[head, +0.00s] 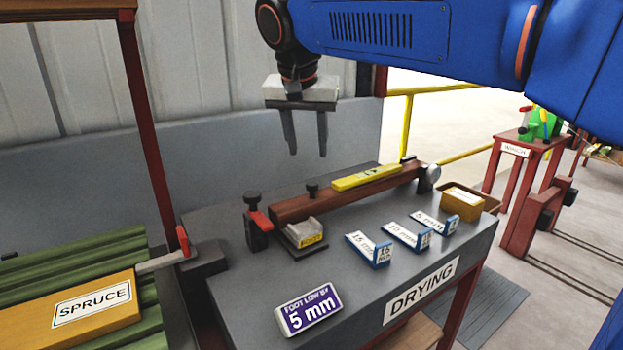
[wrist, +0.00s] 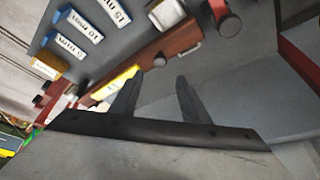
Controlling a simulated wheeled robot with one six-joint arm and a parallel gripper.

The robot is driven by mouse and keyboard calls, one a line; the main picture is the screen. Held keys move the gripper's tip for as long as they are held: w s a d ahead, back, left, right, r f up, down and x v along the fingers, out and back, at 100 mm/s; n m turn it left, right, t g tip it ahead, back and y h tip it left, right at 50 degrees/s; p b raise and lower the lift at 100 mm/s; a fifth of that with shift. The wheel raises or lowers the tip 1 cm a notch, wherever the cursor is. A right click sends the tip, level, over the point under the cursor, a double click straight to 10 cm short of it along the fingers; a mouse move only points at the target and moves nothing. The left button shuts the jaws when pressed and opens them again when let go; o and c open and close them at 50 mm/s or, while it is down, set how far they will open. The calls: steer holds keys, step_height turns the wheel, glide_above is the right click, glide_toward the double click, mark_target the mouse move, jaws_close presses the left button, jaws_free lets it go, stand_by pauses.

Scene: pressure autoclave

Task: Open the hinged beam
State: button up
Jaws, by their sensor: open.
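The hinged beam (head: 292,209) is a reddish-brown bar lying flat along the back of the grey DRYING bench. A small dark knob (head: 312,190) stands on its near part and a yellow spirit level (head: 366,178) lies on its far part. A round grey fitting (head: 428,177) is at its right end. A black latch with a red handle (head: 260,221) stands at its left end. My gripper (head: 308,154) hangs open and empty above the beam, fingers down, touching nothing. In the wrist view, the beam (wrist: 178,43) passes beyond my open fingers (wrist: 160,77).
A yellow box (head: 463,197) is at right. The SPRUCE board (head: 85,308) lies at left. The wall is behind.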

mark_target(312, 183)
steer(key=x, duration=1.1)
steer(key=shift+d+f, duration=0.1)
jaws_close()
